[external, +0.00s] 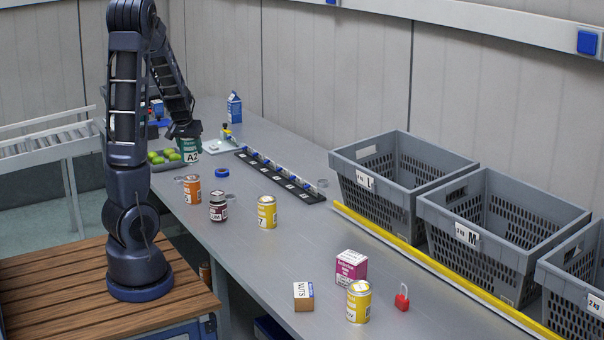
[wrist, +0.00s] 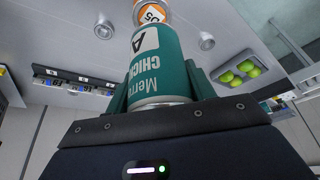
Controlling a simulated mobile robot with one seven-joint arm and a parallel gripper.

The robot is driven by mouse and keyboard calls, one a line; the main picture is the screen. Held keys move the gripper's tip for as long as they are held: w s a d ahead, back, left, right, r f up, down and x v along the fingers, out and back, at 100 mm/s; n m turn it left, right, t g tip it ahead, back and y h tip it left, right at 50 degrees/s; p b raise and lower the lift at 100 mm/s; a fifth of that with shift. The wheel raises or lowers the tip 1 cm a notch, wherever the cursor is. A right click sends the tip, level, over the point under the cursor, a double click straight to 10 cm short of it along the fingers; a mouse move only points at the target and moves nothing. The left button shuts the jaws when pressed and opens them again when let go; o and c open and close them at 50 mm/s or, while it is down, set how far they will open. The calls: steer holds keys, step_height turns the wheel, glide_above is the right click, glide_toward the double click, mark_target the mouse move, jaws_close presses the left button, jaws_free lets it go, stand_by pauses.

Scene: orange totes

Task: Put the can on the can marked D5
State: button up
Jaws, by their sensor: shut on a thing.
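My gripper (external: 187,137) is shut on a green can (external: 189,153) marked A2 and holds it upright near the tray of limes. In the wrist view my gripper (wrist: 158,85) has its fingers on both sides of the green can (wrist: 158,60). An orange can (external: 192,192) stands on the bench, nearer the camera and apart from the held can. In the wrist view the orange can (wrist: 151,14) shows just beyond the green can, partly hidden by it. Its mark ends in 5; its letter is partly cut off and unclear.
A dark jar (external: 218,208) and a yellow can (external: 267,213) stand right of the orange can. A tray of limes (external: 165,166), a blue ring (external: 222,173) and a black strip (external: 285,181) are nearby. Grey crates (external: 395,205) line the right side.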

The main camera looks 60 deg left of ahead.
mark_target(185, 141)
steer(key=shift+f, duration=2.8)
steer(key=o, duration=1.2)
steer(key=shift+f, duration=0.1)
steer(key=shift+v, duration=6.1)
